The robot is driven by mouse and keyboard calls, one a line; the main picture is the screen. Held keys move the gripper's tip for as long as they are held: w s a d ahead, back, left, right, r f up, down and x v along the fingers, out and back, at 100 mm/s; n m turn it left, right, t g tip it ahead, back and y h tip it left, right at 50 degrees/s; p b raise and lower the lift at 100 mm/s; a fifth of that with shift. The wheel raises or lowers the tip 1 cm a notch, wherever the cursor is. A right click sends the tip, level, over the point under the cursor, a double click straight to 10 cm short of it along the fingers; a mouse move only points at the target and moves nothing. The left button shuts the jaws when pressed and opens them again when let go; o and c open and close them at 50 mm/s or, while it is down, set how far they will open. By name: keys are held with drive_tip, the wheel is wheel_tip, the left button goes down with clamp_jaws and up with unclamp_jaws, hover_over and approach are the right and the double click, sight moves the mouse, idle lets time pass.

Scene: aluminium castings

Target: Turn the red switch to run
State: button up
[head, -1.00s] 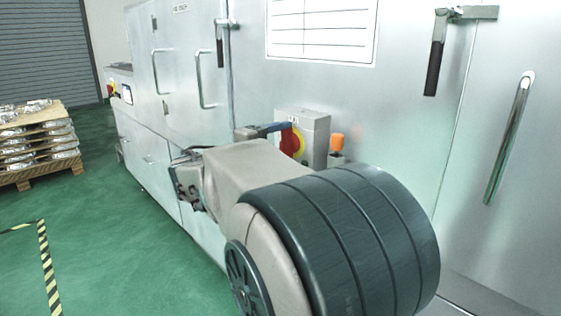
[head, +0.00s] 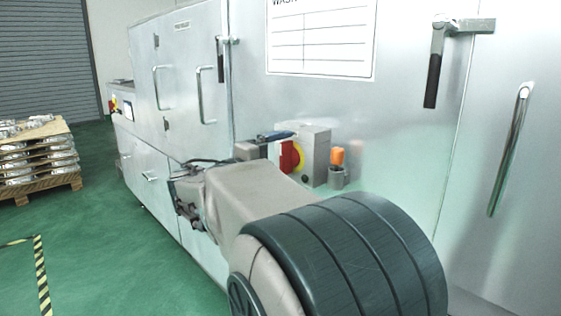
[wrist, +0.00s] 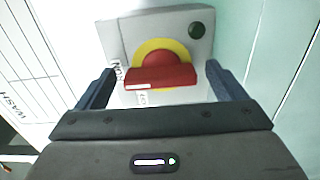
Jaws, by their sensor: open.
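The red switch (head: 290,157) sits on a yellow ring on the front of a grey box fixed to the machine's wall. In the wrist view the red switch (wrist: 160,76) has its grip bar lying across the picture, with printed lettering beside and below it, partly hidden. My gripper (wrist: 155,88) is open, with one dark finger on each side of the red switch. I cannot tell whether the fingers touch it. In the head view my gripper (head: 272,140) is at the box, and my arm hides its lower part.
A round dark green button (wrist: 197,30) is on the same box. An orange-topped part (head: 338,158) stands right of the box. Door handles (head: 437,65) stick out from the silver machine (head: 400,130). A pallet of castings (head: 40,160) stands at far left; green floor is clear.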

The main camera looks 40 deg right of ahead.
drive_tip(key=s+a+p, duration=0.1)
drive_tip(key=a+p, duration=0.1)
drive_tip(key=a, duration=1.1)
drive_tip(key=shift+a, duration=0.4)
drive_tip(key=shift+s, duration=0.1)
